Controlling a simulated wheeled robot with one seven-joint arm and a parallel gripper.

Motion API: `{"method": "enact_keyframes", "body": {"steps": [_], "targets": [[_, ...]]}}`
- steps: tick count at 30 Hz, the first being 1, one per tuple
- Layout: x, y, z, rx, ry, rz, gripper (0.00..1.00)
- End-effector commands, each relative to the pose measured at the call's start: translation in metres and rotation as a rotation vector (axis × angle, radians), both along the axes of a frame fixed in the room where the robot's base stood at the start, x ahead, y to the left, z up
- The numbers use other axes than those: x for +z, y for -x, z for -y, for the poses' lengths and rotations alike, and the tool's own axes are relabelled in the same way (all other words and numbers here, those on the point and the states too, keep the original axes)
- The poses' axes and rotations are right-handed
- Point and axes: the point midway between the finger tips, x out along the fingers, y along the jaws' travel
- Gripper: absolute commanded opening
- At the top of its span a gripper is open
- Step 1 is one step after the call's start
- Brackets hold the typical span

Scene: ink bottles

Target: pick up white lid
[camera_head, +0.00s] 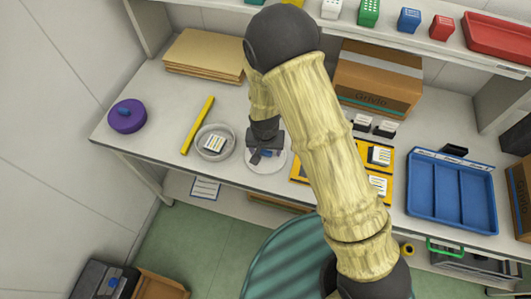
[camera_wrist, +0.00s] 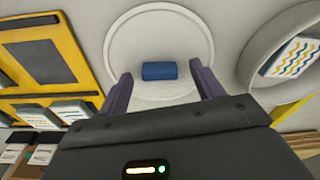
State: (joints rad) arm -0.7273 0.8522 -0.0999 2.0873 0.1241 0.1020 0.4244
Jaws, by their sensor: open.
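The white lid (camera_head: 280,164) is a round pale disc with a blue knob, lying on the white desk near its front edge. It also shows in the wrist view (camera_wrist: 125,43), with the blue knob (camera_wrist: 160,71) at its middle. My gripper (camera_head: 259,157) is over the lid and hides part of it in the head view. In the wrist view my gripper (camera_wrist: 161,79) is open, one finger on each side of the blue knob, with gaps between. I cannot tell how high the fingertips are above the lid.
A round grey dish (camera_head: 201,150) holding a labelled bottle stands left of the lid, by a yellow stick (camera_head: 198,125). A yellow tray (camera_head: 302,166) with bottles, a cardboard box (camera_head: 378,80) and a blue tray (camera_head: 450,195) are to the right.

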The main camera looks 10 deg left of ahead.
Motion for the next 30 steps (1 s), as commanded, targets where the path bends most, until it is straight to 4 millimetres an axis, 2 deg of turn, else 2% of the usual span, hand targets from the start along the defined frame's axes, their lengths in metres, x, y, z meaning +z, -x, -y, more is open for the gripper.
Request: {"method": "enact_keyframes", "body": {"steps": [5, 8, 13, 30], "targets": [[0.0002, 0.0000, 0.0001, 0.000, 0.000, 0.000, 0.67], [0.0002, 0.0000, 0.0001, 0.000, 0.000, 0.000, 0.51], [0.0003, 0.0000, 0.0001, 0.000, 0.000, 0.000, 0.19], [0.0015, -0.0001, 0.0000, 0.000, 0.000, 0.000, 0.15]]}}
